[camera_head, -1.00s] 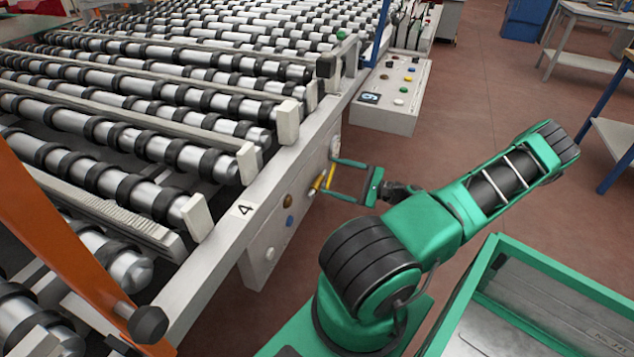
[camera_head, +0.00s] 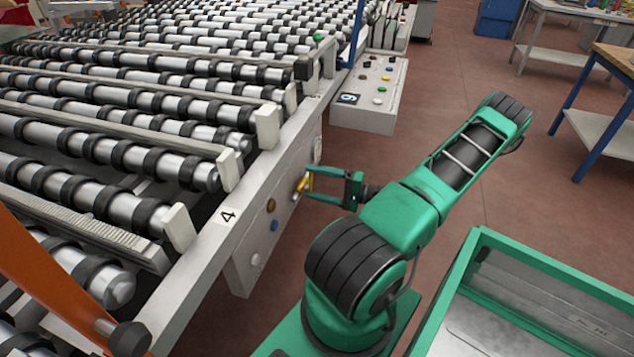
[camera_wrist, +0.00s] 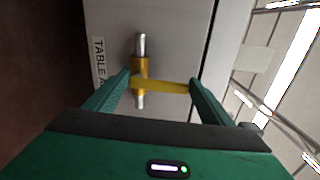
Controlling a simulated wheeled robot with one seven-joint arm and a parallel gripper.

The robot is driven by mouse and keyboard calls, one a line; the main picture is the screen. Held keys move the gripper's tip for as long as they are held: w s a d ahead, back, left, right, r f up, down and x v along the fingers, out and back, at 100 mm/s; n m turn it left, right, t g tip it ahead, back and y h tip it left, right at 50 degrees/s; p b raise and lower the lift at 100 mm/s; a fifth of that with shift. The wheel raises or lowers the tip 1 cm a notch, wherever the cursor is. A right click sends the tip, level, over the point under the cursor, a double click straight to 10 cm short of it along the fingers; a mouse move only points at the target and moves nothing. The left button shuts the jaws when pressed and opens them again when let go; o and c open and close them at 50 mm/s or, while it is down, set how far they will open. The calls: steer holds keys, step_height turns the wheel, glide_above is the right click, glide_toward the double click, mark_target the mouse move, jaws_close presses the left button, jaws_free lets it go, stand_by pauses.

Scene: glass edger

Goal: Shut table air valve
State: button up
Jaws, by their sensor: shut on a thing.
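The table air valve (camera_head: 301,186) sits on the light grey side panel of the roller table. In the wrist view the valve is a brass body (camera_wrist: 141,68) on a silver pipe running up and down the picture. Its flat yellow handle (camera_wrist: 168,86) reaches right from the body, across the pipe's line. My gripper (camera_head: 309,185) is at the panel, its green fingers on either side of the handle. In the wrist view my gripper (camera_wrist: 161,80) is shut on the handle, its left finger close to the brass body and its right finger at the handle's outer end.
A label reading "TABLE A", partly hidden (camera_wrist: 98,60), is beside the valve. Blue (camera_head: 274,226) and brown (camera_head: 271,206) knobs are on the panel. A grey button box (camera_head: 375,95) stands beyond. A green-rimmed bin (camera_head: 545,262) stands at the lower right. Reddish floor is clear past my arm.

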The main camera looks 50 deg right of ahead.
steer(key=shift+a+f+n, duration=0.15)
steer(key=shift+a+n, duration=0.05)
steer(key=shift+n, duration=0.3)
steer(key=o, duration=1.5)
steer(key=shift+o, duration=0.2)
steer(key=v, duration=1)
steer(key=shift+s, duration=0.3)
steer(key=shift+d, duration=0.1)
